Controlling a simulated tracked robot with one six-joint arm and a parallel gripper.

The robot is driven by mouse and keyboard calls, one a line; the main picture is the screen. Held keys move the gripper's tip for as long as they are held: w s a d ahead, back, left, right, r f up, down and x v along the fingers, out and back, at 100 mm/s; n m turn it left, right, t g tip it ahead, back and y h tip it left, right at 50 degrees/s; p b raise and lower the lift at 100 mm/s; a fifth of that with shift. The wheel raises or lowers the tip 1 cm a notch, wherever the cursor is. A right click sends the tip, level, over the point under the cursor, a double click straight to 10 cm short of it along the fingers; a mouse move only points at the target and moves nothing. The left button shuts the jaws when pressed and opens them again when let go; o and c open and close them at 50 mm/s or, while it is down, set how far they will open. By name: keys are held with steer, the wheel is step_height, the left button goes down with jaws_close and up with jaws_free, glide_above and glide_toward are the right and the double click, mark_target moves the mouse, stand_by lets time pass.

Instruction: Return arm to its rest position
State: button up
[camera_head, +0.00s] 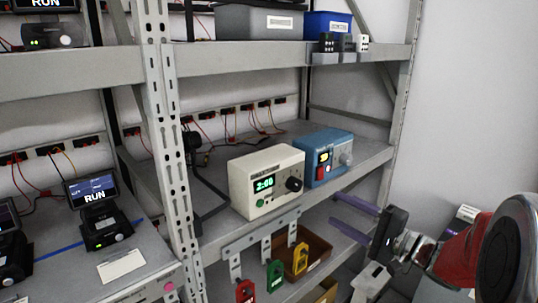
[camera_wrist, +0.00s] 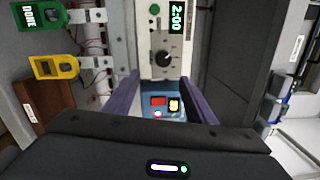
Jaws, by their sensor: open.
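My gripper (camera_head: 334,208) is at the right in the head view, with its two purple fingers apart and nothing between them. The fingers point left toward the middle shelf, in front of and below the blue timer box. In the wrist view my gripper (camera_wrist: 157,80) also shows open fingers. The blue box (camera_head: 325,158) and the cream timer box (camera_head: 268,182), with a green display and black knob, stand side by side on the middle shelf. In the wrist view the blue box (camera_wrist: 178,114) shows between the fingers, with the cream box (camera_wrist: 166,40) above it.
Red, green and yellow tags (camera_head: 300,258) hang on brackets at the shelf's front edge. A brown bin (camera_head: 318,246) sits below. A rack upright (camera_head: 168,130) stands left of the boxes. Units showing RUN (camera_head: 98,205) stand at left. Bare wall is at right.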

steer(key=s+a+f+n+g+h, duration=0.2)
steer(key=s+a+f+g, duration=0.5)
steer(key=s+f, duration=0.4)
steer(key=s+f+n+g+h, duration=0.3)
steer(key=s+n+g+h, duration=0.15)
steer(key=s, duration=0.55)
steer(key=s+a+r+n+t+h, duration=0.1)
steer(key=s+r+n+t+h, duration=0.2)
steer(key=r, duration=0.5)
steer(key=shift+s+a+n+h, duration=0.25)
steer(key=shift+s+n+h, duration=0.75)
steer(key=shift+n, duration=0.25)
steer(key=shift+w, duration=0.1)
steer(key=shift+c, duration=0.3)
